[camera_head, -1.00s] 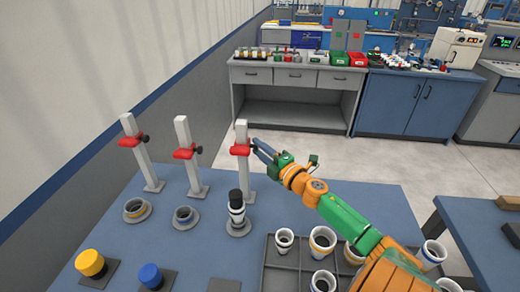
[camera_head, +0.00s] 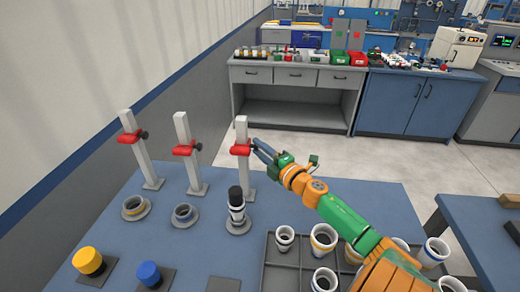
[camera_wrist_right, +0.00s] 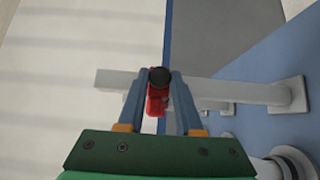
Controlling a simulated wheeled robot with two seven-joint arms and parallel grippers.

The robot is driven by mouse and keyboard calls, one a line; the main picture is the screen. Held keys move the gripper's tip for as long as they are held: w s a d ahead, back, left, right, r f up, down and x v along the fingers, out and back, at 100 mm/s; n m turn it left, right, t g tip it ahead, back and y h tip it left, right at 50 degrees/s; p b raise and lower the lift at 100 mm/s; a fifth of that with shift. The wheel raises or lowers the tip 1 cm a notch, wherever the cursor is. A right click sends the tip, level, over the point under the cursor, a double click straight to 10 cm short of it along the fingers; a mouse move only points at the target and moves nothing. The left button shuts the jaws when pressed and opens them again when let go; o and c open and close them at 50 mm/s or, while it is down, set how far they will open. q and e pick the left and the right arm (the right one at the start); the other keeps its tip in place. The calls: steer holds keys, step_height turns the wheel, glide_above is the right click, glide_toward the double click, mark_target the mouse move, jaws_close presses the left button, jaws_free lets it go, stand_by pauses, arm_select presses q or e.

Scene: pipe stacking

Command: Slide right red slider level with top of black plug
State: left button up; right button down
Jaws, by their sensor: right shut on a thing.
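The right red slider (camera_head: 240,149) sits on the upper part of the right white post (camera_head: 243,177). My right gripper (camera_head: 257,146) is shut on this slider's black knob, at the slider's right side. In the right wrist view, the fingers (camera_wrist_right: 160,88) flank the black knob (camera_wrist_right: 160,75), with the red slider (camera_wrist_right: 157,103) behind it. The black plug (camera_head: 235,193) stands upright on top of the white pipe stack (camera_head: 237,213), in front of the right post. In the head view, the slider appears higher than the plug's top. My left gripper is not in view.
Two more posts with a left red slider (camera_head: 130,137) and a middle red slider (camera_head: 184,150) stand to the left. A grey tray (camera_head: 283,272) with several pipes lies below my right arm. Yellow (camera_head: 88,261) and blue (camera_head: 149,274) capped pieces stand at the front left.

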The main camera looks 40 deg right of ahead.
step_height(320, 180, down, 8)
steer(key=b, duration=0.5)
steer(key=c, duration=0.6)
jaws_free()
steer(key=shift+d, duration=0.1)
steer(key=s, duration=0.7)
steer(key=shift+a, duration=0.4)
